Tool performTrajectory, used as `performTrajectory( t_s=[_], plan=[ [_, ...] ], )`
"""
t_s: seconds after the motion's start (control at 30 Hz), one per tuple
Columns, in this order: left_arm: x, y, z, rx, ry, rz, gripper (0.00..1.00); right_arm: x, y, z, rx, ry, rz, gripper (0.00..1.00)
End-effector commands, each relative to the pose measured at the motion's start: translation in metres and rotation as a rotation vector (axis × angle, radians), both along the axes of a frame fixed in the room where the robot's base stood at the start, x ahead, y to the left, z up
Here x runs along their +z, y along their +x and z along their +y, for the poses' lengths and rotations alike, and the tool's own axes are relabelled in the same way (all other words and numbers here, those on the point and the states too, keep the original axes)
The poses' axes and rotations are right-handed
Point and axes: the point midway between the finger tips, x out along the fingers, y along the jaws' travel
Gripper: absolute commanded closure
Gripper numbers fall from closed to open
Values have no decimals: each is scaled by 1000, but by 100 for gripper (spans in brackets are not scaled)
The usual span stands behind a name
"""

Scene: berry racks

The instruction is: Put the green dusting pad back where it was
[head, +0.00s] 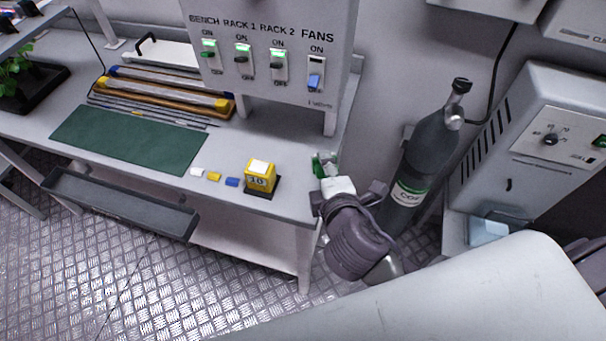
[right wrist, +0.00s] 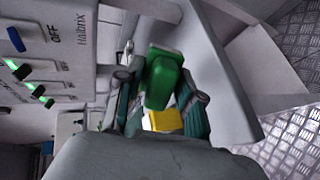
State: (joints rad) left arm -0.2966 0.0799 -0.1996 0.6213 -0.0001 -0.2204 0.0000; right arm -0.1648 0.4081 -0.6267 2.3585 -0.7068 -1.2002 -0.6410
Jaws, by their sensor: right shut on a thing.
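The green dusting pad (right wrist: 163,80) is between the fingers of my right gripper (right wrist: 160,98) in the right wrist view. My right gripper is shut on it. In the head view a little of the green pad (head: 317,166) shows at the tip of my right gripper (head: 326,164), at the right end of the bench, below the switch panel. I cannot tell whether the pad touches the bench top. A yellow patch (right wrist: 166,121) shows below the green in the wrist view; I cannot tell what it belongs to. My left gripper is not in view.
The bench (head: 290,208) holds a dark green mat (head: 130,138), small coloured blocks (head: 214,177) and a yellow cube (head: 260,176) on a black base. The switch panel (head: 270,55) stands behind. A dark CO2 cylinder (head: 425,155) stands just right of my right gripper.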

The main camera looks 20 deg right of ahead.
Motion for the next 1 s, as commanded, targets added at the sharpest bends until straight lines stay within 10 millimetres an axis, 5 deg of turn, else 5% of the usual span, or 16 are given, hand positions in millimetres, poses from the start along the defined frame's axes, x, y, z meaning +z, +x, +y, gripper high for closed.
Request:
performTrajectory(
  t_s=[0.13, 0.33, 1.0],
  plan=[
    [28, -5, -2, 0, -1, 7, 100, 9, 15, 24, -114, 48, 213, 91],
    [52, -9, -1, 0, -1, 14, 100, 0, 8, 42, -285, 155, 521, 91],
    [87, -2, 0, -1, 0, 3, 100, 4, -35, 38, -413, 350, 899, 91]
  ],
)
